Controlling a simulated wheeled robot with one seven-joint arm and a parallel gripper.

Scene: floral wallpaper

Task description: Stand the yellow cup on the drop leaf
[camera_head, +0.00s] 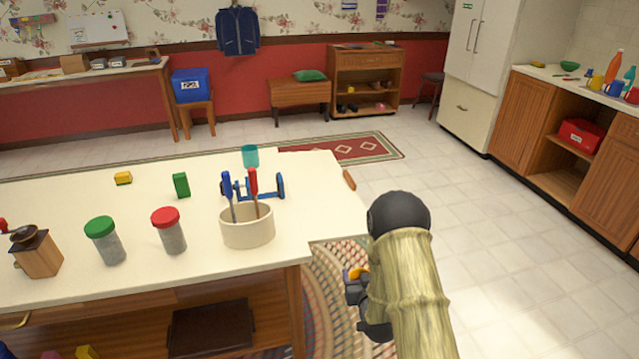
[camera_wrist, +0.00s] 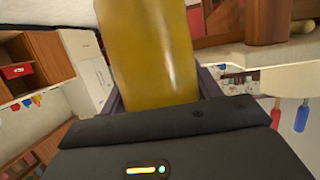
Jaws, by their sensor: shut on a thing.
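The yellow cup (camera_wrist: 150,50) fills the upper middle of the wrist view, between the two dark fingers of my gripper (camera_wrist: 162,92). My gripper is shut on it. In the head view my gripper (camera_head: 356,288) is beside the right end of the table, off its edge, and only a small yellow-orange bit of the cup (camera_head: 357,273) shows. The rest of the cup is hidden by my arm. The pale right end section of the table top, which looks like the drop leaf (camera_head: 325,190), appears raised level with the top.
On the table stand a cream crock (camera_head: 247,226) with utensils, a teal cup (camera_head: 250,157), a red-lidded jar (camera_head: 169,231), a green-lidded jar (camera_head: 105,241) and a blue rack (camera_head: 262,188). A brown piece (camera_head: 349,180) is at the right edge. The right end is mostly bare.

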